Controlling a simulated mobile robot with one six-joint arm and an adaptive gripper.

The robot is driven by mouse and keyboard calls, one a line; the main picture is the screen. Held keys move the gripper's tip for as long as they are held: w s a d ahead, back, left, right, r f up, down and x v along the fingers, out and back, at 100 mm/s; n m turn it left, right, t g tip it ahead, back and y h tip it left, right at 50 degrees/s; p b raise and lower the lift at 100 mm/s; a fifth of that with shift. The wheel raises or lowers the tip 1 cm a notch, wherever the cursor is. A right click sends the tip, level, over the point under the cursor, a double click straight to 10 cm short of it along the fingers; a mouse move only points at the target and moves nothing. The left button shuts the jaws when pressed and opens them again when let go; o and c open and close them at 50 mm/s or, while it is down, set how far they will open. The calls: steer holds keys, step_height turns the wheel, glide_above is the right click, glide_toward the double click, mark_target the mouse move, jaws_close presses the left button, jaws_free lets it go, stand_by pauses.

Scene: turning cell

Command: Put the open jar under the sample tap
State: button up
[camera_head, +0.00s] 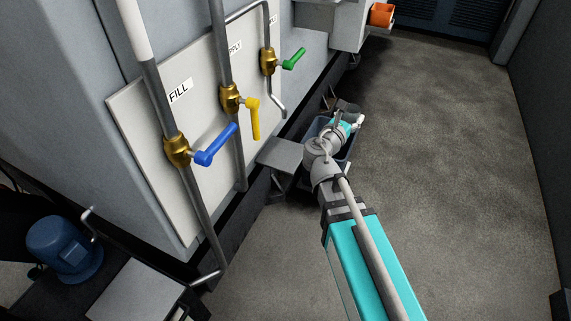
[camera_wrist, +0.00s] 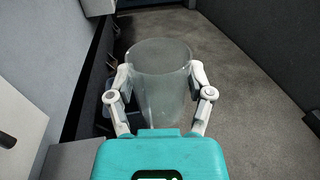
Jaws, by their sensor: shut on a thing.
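A clear, open-topped jar (camera_wrist: 160,75) is upright between the fingers of my gripper (camera_wrist: 160,98) in the wrist view. My gripper is shut on its sides. In the head view my gripper (camera_head: 346,118) is out to the right of the pipe panel, and the jar there is mostly hidden and hard to make out. A green-handled valve (camera_head: 268,62) is the farthest of three on the panel, with a bent spout (camera_head: 282,108) below it. Its label is only partly readable. The jar is apart from this spout, to its right.
A yellow-handled valve (camera_head: 232,100) and a blue-handled valve (camera_head: 178,150) marked FILL stand nearer. A small grey shelf (camera_head: 281,154) juts out below the panel. A dark bin (camera_head: 345,153) is beneath my gripper. An orange container (camera_head: 381,14) sits at the back. The floor at right is clear.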

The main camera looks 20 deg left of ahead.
step_height(320, 180, down, 12)
steer(key=n+y+b, duration=0.1)
steer(key=y+b, duration=0.1)
steer(key=b, duration=0.9)
steer(key=shift+w+a+n+t+y, duration=0.2)
steer(key=shift+a+n+t+y, duration=0.1)
steer(key=shift+n+y, duration=0.1)
steer(key=shift+w+a+f+b, duration=0.25)
steer(key=shift+a+f+b, duration=0.3)
steer(key=shift+a, duration=2.6)
steer(key=shift+w+a+f+b, duration=0.3)
steer(key=shift+a+f+b, duration=0.25)
steer(key=shift+a, duration=2.65)
steer(key=shift+w+a+f+b, duration=0.25)
steer(key=shift+a+f+b, duration=0.25)
steer(key=shift+a, duration=2.65)
steer(key=shift+f, duration=0.1)
step_height(320, 180, down, 3)
steer(key=b, duration=0.3)
steer(key=shift+a+f+b, duration=0.35)
steer(key=shift+a, duration=0.05)
